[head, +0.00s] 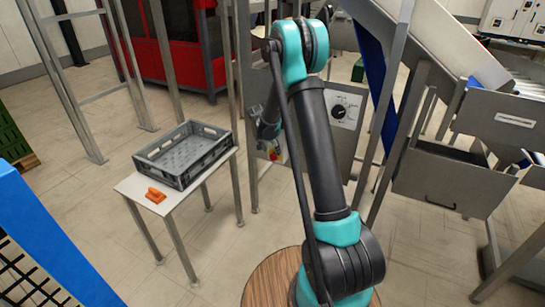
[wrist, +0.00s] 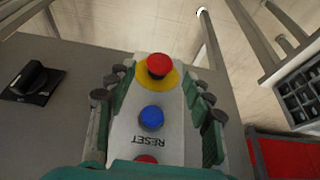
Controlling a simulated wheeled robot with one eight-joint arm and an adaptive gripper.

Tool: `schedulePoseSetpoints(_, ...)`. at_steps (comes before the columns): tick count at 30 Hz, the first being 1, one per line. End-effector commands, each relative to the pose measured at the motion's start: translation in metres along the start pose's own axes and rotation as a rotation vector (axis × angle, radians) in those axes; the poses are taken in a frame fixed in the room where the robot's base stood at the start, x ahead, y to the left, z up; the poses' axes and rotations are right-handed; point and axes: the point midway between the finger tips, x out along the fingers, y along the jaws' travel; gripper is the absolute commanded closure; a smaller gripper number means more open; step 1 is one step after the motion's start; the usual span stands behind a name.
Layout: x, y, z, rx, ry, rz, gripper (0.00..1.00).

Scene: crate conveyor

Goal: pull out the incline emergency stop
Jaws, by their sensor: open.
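The emergency stop, a red mushroom button on a yellow disc (wrist: 159,66), sits on a light control plate (wrist: 130,125) in the wrist view. It lies beyond and between my two fingertips. My gripper (wrist: 155,82) is open and empty, with one green finger on each side of the plate. A blue button (wrist: 151,117) marked RESET and part of another red button (wrist: 146,159) lie nearer the palm. In the head view the red and yellow stop (head: 274,155) shows small beside my arm. I cannot tell whether the stop is pressed in.
A grey cabinet (head: 346,140) with a black rotary knob (head: 339,111) stands behind my arm. A white table (head: 178,182) at the left bears a grey crate (head: 183,154) and an orange object (head: 156,195). Metal posts and chutes stand at the right. Floor is free in front of the table.

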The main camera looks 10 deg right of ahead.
Motion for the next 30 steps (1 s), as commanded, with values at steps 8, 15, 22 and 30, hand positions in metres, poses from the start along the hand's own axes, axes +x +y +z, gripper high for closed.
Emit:
schedulePoseSetpoints(8,0.039,0.0,-0.001,0.001,0.0,0.0,0.48)
schedulePoseSetpoints(15,0.049,0.0,0.0,0.0,0.0,-0.001,0.48)
schedulePoseSetpoints(22,0.05,0.0,0.0,0.0,0.0,-0.001,0.48)
schedulePoseSetpoints(30,0.049,0.0,0.0,0.0,0.0,0.0,0.82)
